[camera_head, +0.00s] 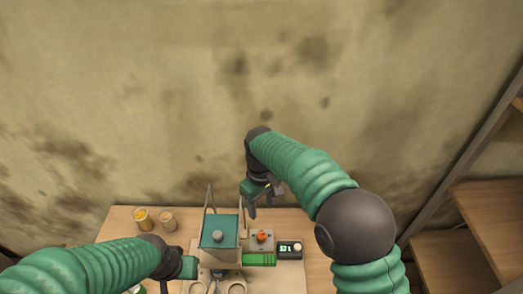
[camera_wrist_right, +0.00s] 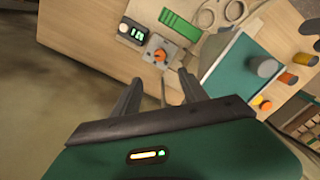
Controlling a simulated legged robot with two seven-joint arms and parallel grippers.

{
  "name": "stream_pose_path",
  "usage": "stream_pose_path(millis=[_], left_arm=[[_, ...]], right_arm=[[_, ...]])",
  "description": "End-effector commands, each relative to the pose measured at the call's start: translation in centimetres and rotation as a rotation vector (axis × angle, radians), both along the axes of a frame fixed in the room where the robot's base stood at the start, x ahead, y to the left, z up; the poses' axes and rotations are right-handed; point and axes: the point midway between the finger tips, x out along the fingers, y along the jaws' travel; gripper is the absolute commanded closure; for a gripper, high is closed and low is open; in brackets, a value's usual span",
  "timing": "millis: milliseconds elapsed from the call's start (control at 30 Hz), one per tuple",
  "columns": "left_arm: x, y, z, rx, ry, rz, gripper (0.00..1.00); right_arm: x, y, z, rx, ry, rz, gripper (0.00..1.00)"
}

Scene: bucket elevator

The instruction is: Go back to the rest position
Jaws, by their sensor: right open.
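My right gripper (camera_head: 264,204) is raised above the back of the table, behind the machine in the middle; its two dark fingers are apart and empty. It also shows in the right wrist view (camera_wrist_right: 160,88), with nothing between the fingers. My left gripper (camera_head: 189,268) is low at the left of the machine; its fingers are not clear. The machine has a teal box (camera_head: 212,241) with a grey knob on top. Right of it are a grey control box with an orange knob (camera_head: 262,236) and a small box with a lit green display (camera_head: 287,248).
A green block (camera_head: 260,260) lies before the control box. A stained wall (camera_head: 200,90) rises behind. Wooden shelves (camera_head: 490,205) stand at the right.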

Motion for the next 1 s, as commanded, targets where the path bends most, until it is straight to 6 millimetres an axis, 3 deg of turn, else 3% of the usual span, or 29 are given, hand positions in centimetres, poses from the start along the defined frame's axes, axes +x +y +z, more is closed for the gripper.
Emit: stream_pose_path(millis=[133,267,400,533,600,700,1000], left_arm=[[0.0,0.0,-0.1,0.000,0.000,0.000,0.64],[0.0,0.0,-0.2,0.000,0.000,0.000,0.64],[0.0,0.0,-0.4,0.000,0.000,0.000,0.64],[0.0,0.0,-0.5,0.000,0.000,0.000,0.64],[0.0,0.0,-0.6,0.000,0.000,0.000,0.64],[0.0,0.0,-0.6,0.000,0.000,0.000,0.64],[0.0,0.0,-0.6,0.000,0.000,0.000,0.64]], right_arm=[[-0.4,-1.5,0.0,0.004,-0.012,-0.040,0.49],[-2.7,-6.6,-0.2,0.021,-0.055,-0.191,0.49],[-8.3,-13.5,-1.1,0.049,-0.127,-0.421,0.49],[-14.2,-17.8,-2.5,0.069,-0.184,-0.602,0.49],[-16.5,-19.0,-3.1,0.078,-0.206,-0.668,0.49],[-18.4,-19.8,-3.7,0.084,-0.222,-0.720,0.49],[-18.9,-20.0,-3.9,0.085,-0.222,-0.731,0.49]])
